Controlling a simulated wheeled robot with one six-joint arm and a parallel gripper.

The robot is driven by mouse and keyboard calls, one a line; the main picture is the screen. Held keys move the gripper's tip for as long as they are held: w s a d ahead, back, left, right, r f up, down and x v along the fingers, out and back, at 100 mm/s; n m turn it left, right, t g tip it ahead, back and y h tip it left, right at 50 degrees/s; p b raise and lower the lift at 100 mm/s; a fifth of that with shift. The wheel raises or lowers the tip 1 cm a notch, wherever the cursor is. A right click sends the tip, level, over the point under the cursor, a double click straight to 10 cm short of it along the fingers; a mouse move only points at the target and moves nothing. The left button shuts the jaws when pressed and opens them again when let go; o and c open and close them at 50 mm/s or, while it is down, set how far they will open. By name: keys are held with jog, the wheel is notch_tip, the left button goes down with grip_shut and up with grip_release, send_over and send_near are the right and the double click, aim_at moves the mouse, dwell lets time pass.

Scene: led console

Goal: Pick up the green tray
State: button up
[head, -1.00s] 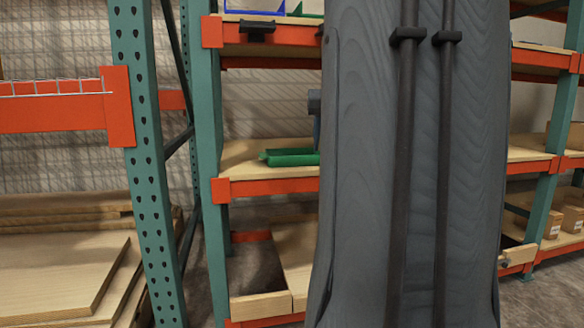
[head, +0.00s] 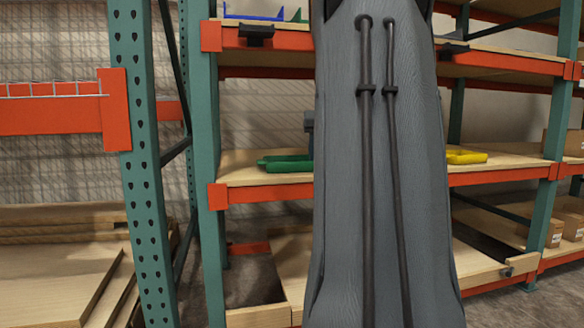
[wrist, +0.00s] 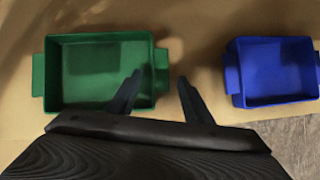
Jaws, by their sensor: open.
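In the wrist view a green tray (wrist: 100,72), rectangular with a tab handle at each end, sits upright on a wooden surface at the left. My gripper (wrist: 159,80) is open and empty. Its two fingers appear on either side of the tray's right handle, the left one overlapping the right end of the tray. I cannot tell the height gap. In the head view one green tray (head: 287,164) lies on the middle shelf, partly behind my arm, and a green piece (head: 299,16) shows on the upper shelf.
A blue tray (wrist: 275,71) stands right of the green one, with a gap between. The shelf edge and floor show at lower right. A yellow tray (head: 466,157) lies on the middle shelf. A teal rack post (head: 147,160) stands at the left.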

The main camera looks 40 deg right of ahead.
jog(key=shift+f, duration=0.15)
jog(key=shift+c, duration=0.4)
grip_shut()
jog(key=shift+d, duration=0.1)
